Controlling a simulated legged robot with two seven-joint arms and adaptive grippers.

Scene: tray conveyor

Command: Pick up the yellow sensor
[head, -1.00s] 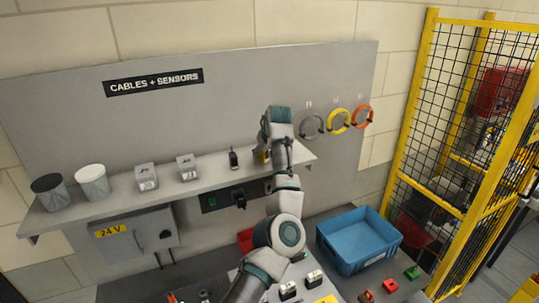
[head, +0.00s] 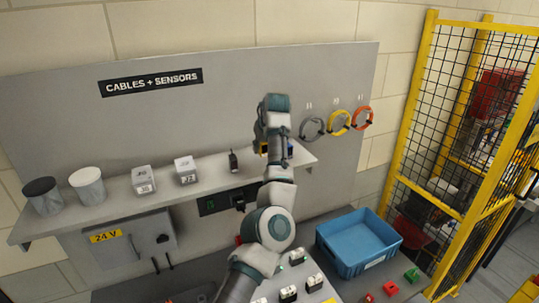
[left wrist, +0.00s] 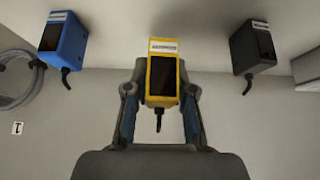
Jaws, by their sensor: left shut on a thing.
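The yellow sensor (left wrist: 162,78) is a small box with a dark face, a white label and a short black cable. In the left wrist view it sits between the two fingers of my left gripper (left wrist: 159,103), which is shut on it. In the head view only a bit of the yellow sensor (head: 263,149) shows beside my wrist, at the right part of the shelf; my arm hides most of it and the fingertips. I cannot tell whether it touches the shelf. My right gripper is not in view.
A blue sensor (left wrist: 63,38) and a black sensor (left wrist: 254,47) flank it; the black one also shows on the shelf (head: 233,161). Boxes and two cups stand further left. Coiled cables (head: 339,123) hang at right. A blue bin (head: 350,262) stands below.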

